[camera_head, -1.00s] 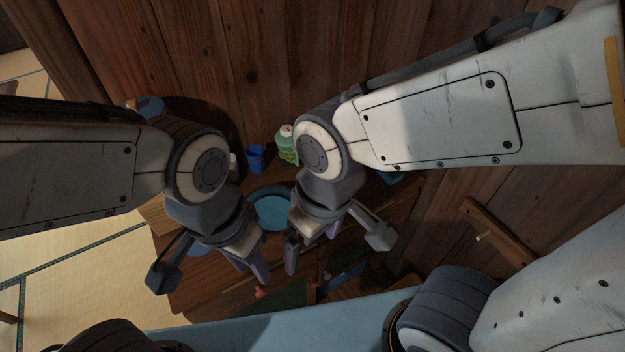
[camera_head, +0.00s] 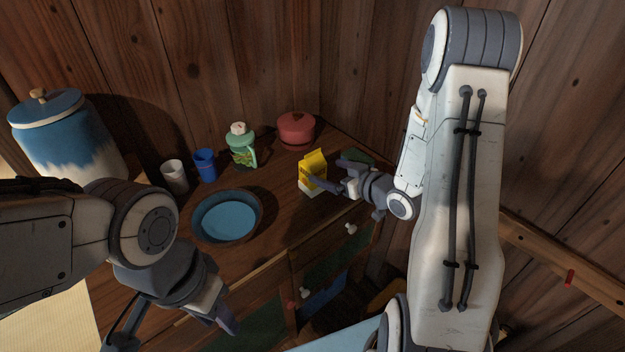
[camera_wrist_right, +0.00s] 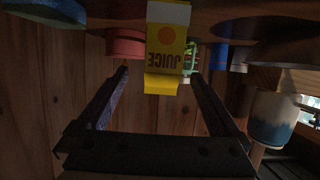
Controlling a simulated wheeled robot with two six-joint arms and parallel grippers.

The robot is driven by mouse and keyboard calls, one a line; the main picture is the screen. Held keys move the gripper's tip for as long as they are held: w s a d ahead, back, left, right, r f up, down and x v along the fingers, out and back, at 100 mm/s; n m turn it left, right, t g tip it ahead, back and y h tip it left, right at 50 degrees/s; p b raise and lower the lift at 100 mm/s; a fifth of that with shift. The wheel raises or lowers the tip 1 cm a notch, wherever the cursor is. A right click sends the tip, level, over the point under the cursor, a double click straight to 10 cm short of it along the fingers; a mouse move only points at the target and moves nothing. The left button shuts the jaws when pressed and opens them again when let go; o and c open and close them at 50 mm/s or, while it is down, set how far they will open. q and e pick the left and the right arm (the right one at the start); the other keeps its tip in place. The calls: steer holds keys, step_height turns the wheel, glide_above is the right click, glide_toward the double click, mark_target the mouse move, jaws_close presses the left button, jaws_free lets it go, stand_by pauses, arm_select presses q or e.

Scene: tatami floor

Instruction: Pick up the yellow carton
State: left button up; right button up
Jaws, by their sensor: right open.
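The yellow carton (camera_head: 312,172) stands upright on the wooden cabinet top, with a white lower part. In the right wrist view the carton (camera_wrist_right: 166,45) appears upside down with "JUICE" on it, framed between the fingers. My right gripper (camera_head: 324,171) is open beside the carton, its fingers pointing toward it from the right. In the right wrist view the open fingers (camera_wrist_right: 160,73) lie on either side of the carton's image, with gaps; contact is not visible. My left gripper (camera_head: 230,322) hangs at the lower left, in front of the cabinet, partly hidden by its own arm.
A blue bowl (camera_head: 253,216), white cup (camera_head: 174,176), blue cup (camera_head: 205,164), green bottle (camera_head: 243,153) and red lidded pot (camera_head: 297,130) share the top. A large blue-and-white jar (camera_head: 65,140) stands left. A dark green object (camera_head: 358,157) lies behind my right gripper. Wooden walls enclose the back.

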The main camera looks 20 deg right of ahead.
mark_target(321, 169)
steer(key=x, duration=0.4)
steer(key=shift+w+a+f, duration=0.1)
steer(key=shift+w+a, duration=0.05)
steer(key=shift+w, duration=0.1)
steer(key=p+x, duration=0.1)
steer(key=x, duration=0.4)
steer(key=shift+w+a+f, duration=0.15)
steer(key=shift+a+f, duration=0.1)
steer(key=shift+f, duration=0.05)
steer(key=c, duration=1.5)
jaws_close()
steer(key=shift+r, duration=0.15)
